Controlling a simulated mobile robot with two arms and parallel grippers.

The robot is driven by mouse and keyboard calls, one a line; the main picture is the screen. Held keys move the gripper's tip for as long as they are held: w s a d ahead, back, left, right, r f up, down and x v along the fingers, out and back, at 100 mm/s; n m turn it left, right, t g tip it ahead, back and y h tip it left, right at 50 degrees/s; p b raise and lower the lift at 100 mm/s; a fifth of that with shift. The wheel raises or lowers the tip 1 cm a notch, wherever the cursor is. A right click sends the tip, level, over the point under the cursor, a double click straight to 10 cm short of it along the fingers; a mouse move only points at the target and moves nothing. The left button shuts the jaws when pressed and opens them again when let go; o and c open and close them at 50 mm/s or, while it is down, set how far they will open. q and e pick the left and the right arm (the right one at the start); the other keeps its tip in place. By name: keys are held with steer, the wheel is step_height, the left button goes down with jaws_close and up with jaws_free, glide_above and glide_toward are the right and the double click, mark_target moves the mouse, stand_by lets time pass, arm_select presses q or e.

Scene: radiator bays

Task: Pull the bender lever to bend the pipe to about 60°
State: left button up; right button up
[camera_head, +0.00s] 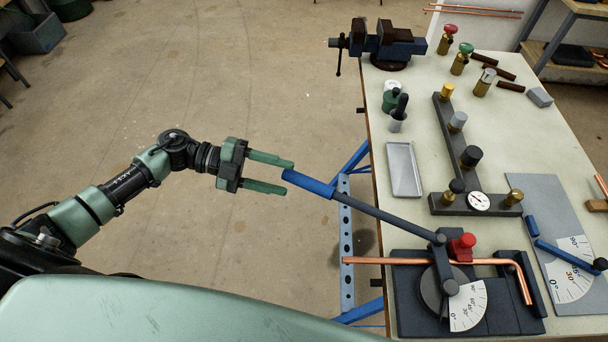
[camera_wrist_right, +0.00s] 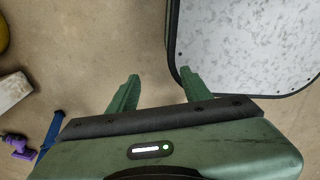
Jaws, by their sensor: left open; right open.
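The pipe bender (camera_head: 500,318) sits at the near corner of the bench, with a white angle scale (camera_head: 468,306). Its lever (camera_head: 385,214) points up and left past the bench edge and ends in a blue grip (camera_head: 308,184). A copper pipe (camera_head: 400,261) lies through the bender; its right end turns sharply toward the near side. My left gripper (camera_head: 282,175) is open at the end of the blue grip, its fingers to either side of the tip; contact cannot be told. My right gripper (camera_wrist_right: 158,90) is open and empty in the right wrist view, above the floor.
A manifold with gauge (camera_head: 478,201), a grey tray (camera_head: 404,170) and a vise (camera_head: 388,45) stand on the bench (camera_head: 440,75). A plate with a second angle scale (camera_head: 545,205) lies right of the bender. A speckled panel (camera_wrist_right: 245,40) is near my right gripper.

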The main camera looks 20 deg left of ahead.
mark_target(306, 182)
arm_select(q)
steer(key=p+x, duration=0.1)
steer(key=x, duration=0.4)
steer(key=shift+w+d+p, duration=0.15)
steer(key=shift+w+p, duration=0.1)
steer(key=shift+p, duration=0.1)
steer(key=shift+w+d+f, duration=0.1)
steer(key=shift+d+f, duration=0.05)
steer(key=shift+d, duration=0.4)
jaws_close()
stand_by(0.6)
